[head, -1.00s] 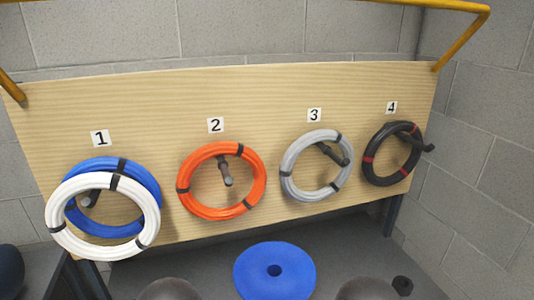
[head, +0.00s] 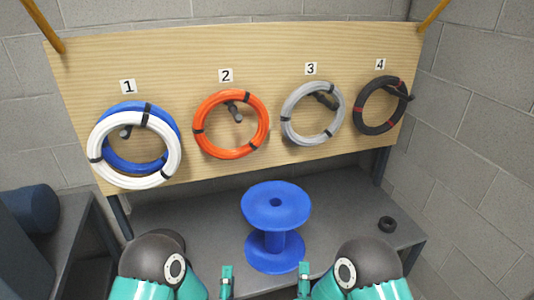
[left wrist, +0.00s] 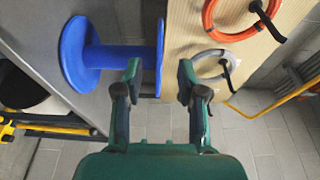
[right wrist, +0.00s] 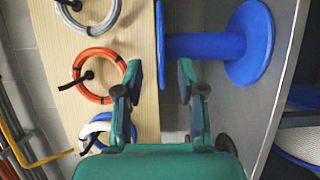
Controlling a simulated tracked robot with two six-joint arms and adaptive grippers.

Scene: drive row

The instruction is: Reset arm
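My left gripper (head: 227,282) and right gripper (head: 304,280) are low in the head view, in front of the blue spool, with a gap between them. In the left wrist view the left gripper (left wrist: 159,76) is open, with nothing between its fingers. In the right wrist view the right gripper (right wrist: 160,76) is open and empty. Both arms come up from the bottom edge of the head view, and much of them is cut off.
A blue spool (head: 276,207) stands on the grey bench (head: 345,222). On the pegboard (head: 285,55) behind, white (head: 99,165) and blue (head: 120,106) coils share peg 1; orange (head: 203,118), grey (head: 290,108) and black (head: 366,107) coils hang on pegs 2, 3, 4. A black ring (head: 387,224) lies right.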

